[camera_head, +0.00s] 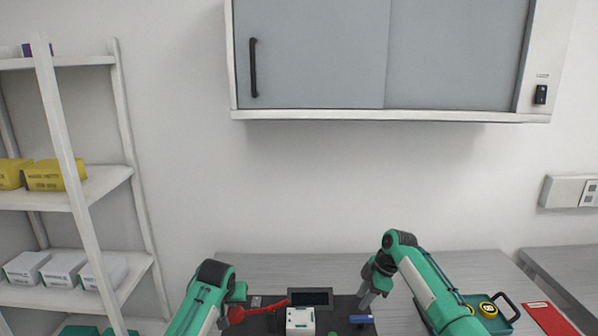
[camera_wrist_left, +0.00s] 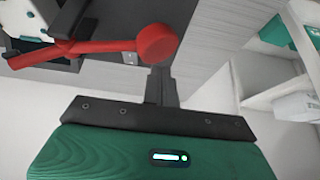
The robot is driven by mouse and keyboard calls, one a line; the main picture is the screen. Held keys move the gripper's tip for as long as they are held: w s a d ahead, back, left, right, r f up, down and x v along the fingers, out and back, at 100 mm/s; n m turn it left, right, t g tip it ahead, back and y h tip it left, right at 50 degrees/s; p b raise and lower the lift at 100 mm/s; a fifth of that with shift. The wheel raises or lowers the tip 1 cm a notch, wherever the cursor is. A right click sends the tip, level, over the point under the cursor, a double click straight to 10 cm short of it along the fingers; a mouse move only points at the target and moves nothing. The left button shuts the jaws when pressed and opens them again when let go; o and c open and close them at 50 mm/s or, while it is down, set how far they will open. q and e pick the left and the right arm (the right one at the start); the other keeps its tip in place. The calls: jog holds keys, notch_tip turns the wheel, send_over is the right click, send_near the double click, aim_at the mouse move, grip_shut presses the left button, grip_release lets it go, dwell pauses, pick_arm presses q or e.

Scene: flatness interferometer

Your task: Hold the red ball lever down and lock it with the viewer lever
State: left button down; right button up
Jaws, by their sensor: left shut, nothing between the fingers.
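The red ball lever (camera_head: 262,308) lies at the left of the dark instrument, with its ball (camera_head: 236,315) at the left end. In the left wrist view the red ball (camera_wrist_left: 158,43) overlaps the tips of my left gripper (camera_wrist_left: 161,82), which is shut and empty. I cannot tell whether they touch. In the head view, the left arm's end is just above and beside the ball. My right gripper (camera_head: 367,299) points down near a blue-handled part (camera_head: 361,319) at the instrument's right; its jaw opening is unclear. I cannot tell which part is the viewer lever.
The instrument carries a small dark screen (camera_head: 310,297) and a white block (camera_head: 300,319). A green case (camera_head: 484,308) and a red booklet (camera_head: 551,319) lie at the right. A shelf rack (camera_head: 130,180) stands at the left, and a wall cabinet (camera_head: 380,115) hangs above.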

notch_tip(320, 180, up, 9)
jog(key=p, duration=0.8)
jog(key=shift+f, duration=0.15)
